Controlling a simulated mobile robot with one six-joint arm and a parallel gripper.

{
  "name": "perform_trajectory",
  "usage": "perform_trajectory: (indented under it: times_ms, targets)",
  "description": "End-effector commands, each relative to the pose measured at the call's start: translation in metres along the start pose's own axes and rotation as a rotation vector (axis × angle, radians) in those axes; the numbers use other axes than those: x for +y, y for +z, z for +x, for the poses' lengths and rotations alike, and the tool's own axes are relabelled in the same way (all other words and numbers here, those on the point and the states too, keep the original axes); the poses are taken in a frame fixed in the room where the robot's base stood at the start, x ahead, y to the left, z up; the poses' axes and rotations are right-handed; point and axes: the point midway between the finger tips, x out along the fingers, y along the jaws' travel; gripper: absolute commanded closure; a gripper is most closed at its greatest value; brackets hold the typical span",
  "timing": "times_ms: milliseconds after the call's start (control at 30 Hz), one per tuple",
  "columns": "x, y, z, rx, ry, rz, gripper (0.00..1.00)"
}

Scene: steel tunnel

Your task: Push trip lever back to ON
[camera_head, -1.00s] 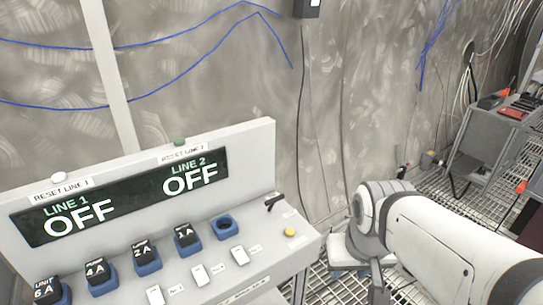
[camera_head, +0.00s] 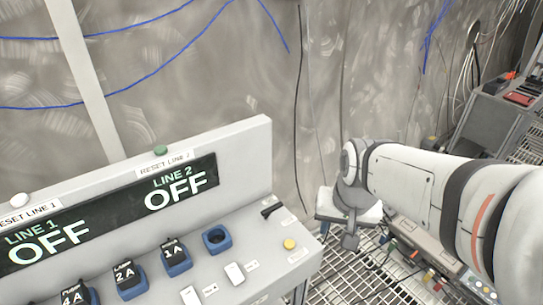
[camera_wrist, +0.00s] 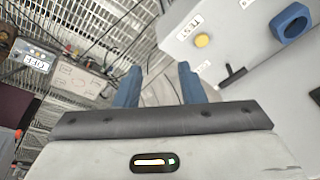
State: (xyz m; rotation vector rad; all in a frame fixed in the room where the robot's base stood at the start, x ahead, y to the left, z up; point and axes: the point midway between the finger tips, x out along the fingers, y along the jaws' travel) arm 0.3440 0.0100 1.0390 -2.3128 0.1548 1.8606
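The trip lever, a small black handle (camera_head: 271,209), sits at the right end of the grey control panel (camera_head: 205,265), beside an empty blue socket. It also shows in the wrist view as a dark lever (camera_wrist: 233,76) on the panel, right of my fingers. My gripper (camera_wrist: 158,72) has two blue fingers, spread apart with nothing between them. In the head view my gripper (camera_head: 350,240) hangs past the panel's right edge, apart from the lever; its fingertips are hard to make out there. The display (camera_head: 120,210) reads OFF for LINE 1 and LINE 2.
A yellow TEST button (camera_head: 289,244) lies close to the lever. The blue socket (camera_head: 217,239) and several black-topped plugs line the panel. A green button (camera_head: 160,151) stands on top. A grey cabinet (camera_head: 492,120) stands at the far right. Grated floor is right of the panel.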

Motion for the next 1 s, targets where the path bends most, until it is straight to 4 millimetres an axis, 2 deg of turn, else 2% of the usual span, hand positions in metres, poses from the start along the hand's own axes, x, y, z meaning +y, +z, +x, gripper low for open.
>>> perform_trajectory:
  times_ms: [33, 200, 400, 600, 767, 1000]
  targets:
    - [-0.012, -0.015, 0.000, -0.016, -0.007, 0.063, 0.64]
    - [-0.058, -0.062, 0.022, -0.047, -0.030, 0.347, 0.64]
    - [-0.106, -0.095, 0.056, -0.078, -0.040, 0.629, 0.64]
    - [-0.129, -0.107, 0.078, -0.093, -0.041, 0.773, 0.64]
    - [-0.133, -0.107, 0.092, -0.096, -0.039, 0.797, 0.64]
    - [-0.135, -0.104, 0.130, -0.097, -0.038, 0.797, 0.64]
